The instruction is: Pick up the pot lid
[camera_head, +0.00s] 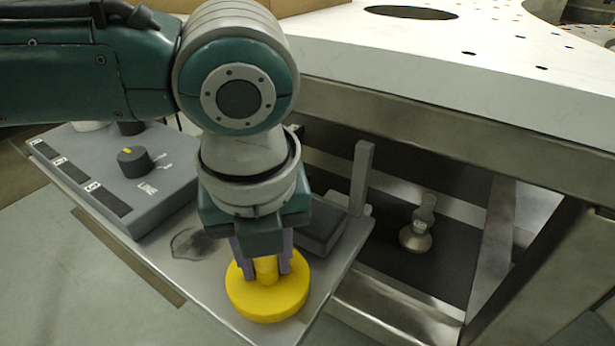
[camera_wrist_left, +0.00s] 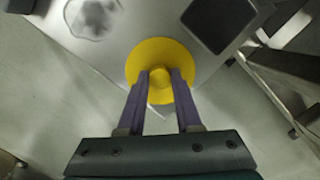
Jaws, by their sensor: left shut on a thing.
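The pot lid is a yellow disc (camera_head: 266,300) with an upright yellow knob (camera_head: 265,268), near the front corner of a grey shelf. My left gripper (camera_head: 265,272) points down over it, with its purple fingers on both sides of the knob, shut on it. In the left wrist view the yellow lid (camera_wrist_left: 160,52) sits between and beyond the fingertips (camera_wrist_left: 160,78). I cannot tell whether the lid touches the shelf or is slightly above it. My right gripper is not in view.
A grey control box (camera_head: 118,170) with a black knob stands left on the shelf (camera_head: 215,305). A dark grey block with an upright post (camera_head: 361,178) is right of the gripper. A large white perforated table (camera_head: 430,60) rises behind. A metal foot (camera_head: 416,237) is below it.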

